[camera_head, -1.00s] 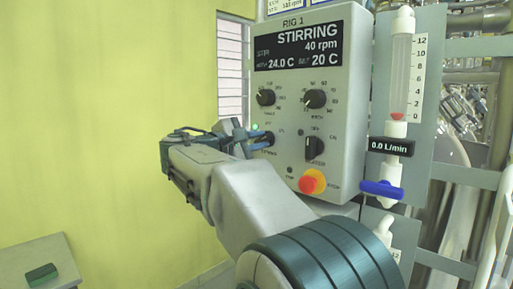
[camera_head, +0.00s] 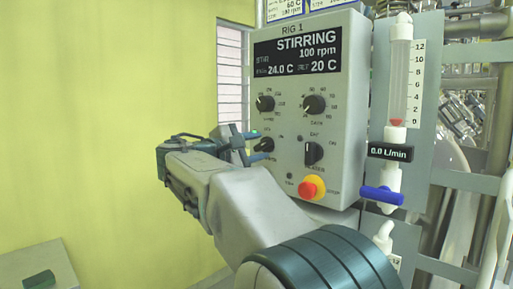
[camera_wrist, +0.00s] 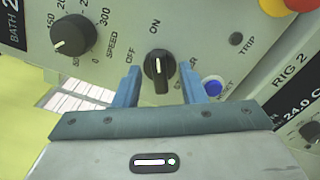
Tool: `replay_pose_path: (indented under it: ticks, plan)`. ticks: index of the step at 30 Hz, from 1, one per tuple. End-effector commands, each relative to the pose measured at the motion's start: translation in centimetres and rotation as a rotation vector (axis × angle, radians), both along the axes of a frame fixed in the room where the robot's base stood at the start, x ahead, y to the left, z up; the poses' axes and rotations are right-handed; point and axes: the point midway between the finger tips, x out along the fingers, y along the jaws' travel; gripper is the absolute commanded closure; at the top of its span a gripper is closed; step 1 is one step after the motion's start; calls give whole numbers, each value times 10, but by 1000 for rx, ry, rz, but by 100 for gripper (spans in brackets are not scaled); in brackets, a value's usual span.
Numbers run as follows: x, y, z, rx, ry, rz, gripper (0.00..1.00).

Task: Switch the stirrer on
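The stirrer switch is a black rotary knob marked OFF and ON, at the lower left of the RIG 1 panel (camera_head: 330,150). In the wrist view the knob (camera_wrist: 157,68) shows between and just beyond my fingertips, with its light mark towards ON. My gripper (camera_head: 248,146) is in front of the knob from the left. In the wrist view its two blue fingers (camera_wrist: 158,88) are apart, with visible gaps beside the knob. The panel display (camera_head: 297,54) reads STIRRING, 100 rpm.
A speed knob (camera_wrist: 73,36) is left of the switch in the wrist view, and a blue reset button (camera_wrist: 212,87) is right. A red and yellow stop button (camera_head: 312,188) sits low on the panel. A flowmeter (camera_head: 399,80) stands at right.

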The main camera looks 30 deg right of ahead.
Motion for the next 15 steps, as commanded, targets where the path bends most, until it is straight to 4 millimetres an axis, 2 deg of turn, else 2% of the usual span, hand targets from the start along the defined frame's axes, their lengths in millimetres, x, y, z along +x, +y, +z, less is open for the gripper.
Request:
replay_pose_path:
  ticks: [15]
  plan:
    - [-36, 100, -1, 0, 0, 4, 63]
